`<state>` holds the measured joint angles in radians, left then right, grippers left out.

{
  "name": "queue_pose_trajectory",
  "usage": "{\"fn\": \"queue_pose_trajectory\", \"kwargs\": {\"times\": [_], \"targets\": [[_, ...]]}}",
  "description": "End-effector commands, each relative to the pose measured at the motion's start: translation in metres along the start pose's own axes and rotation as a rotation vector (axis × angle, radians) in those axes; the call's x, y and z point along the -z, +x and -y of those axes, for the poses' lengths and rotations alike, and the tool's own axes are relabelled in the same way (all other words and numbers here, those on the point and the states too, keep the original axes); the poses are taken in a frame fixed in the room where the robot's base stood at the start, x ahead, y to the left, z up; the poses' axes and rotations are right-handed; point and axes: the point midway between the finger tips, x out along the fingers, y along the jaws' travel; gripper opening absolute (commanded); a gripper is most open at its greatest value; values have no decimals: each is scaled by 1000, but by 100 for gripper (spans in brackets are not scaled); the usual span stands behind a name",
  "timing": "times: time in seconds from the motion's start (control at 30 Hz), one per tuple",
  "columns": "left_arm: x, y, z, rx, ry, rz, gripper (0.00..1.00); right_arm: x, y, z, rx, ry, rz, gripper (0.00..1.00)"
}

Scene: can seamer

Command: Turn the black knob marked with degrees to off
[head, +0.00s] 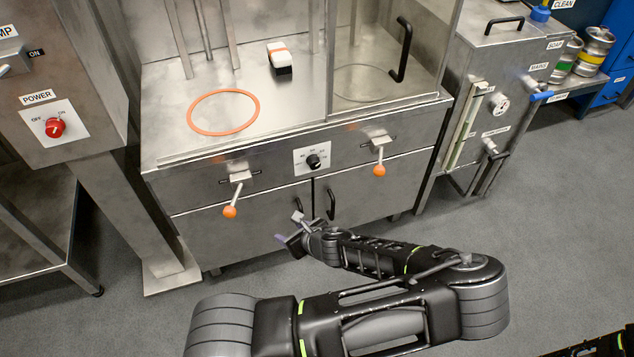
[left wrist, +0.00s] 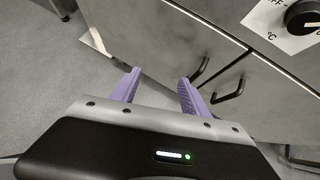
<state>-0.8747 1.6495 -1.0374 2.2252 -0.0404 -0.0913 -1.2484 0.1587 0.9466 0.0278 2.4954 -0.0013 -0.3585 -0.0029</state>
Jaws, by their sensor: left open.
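The black knob (head: 314,162) sits on a white plate with a printed scale, in the middle of the steel cabinet's front panel. In the left wrist view the knob (left wrist: 303,18) is at the top right, partly cut off by the frame edge, with "OFF" and "°C" printed on its plate. I cannot tell which mark the knob points to. My left gripper (head: 289,228) is open and empty, below and slightly left of the knob, in front of the lower doors. Its purple fingers (left wrist: 158,88) are apart and touch nothing that I can see. My right gripper is not in view.
Two orange-tipped levers (head: 231,211) (head: 380,170) stick out either side of the knob. Black door handles (head: 331,204) are close to the left gripper. A red POWER knob (head: 54,127) is on a box at left. The floor in front is clear.

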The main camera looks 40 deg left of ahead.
Motion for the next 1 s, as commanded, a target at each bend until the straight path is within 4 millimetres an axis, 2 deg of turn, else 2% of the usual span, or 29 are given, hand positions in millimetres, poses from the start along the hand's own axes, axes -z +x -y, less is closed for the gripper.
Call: {"fn": "queue_pose_trajectory", "kwargs": {"times": [0.03, 0.1, 0.2, 0.23, 0.37, 0.67, 0.83, 1.0], "targets": [[-22, -6, 40, 77, 114, 107, 53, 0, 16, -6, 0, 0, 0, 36], [-53, -27, 80, 143, 233, 223, 53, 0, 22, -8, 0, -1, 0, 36], [-78, -55, 116, 195, 335, 331, 53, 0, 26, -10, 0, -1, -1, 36], [-83, -61, 122, 205, 351, 351, 53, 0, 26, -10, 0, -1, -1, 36], [-92, -72, 132, 218, 382, 386, 53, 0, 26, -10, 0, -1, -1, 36], [-92, -71, 132, 216, 379, 382, 53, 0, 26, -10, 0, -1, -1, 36], [-94, -59, 134, 215, 378, 380, 53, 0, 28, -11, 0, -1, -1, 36], [-102, -36, 140, 214, 377, 380, 53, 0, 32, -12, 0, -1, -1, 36]]}}
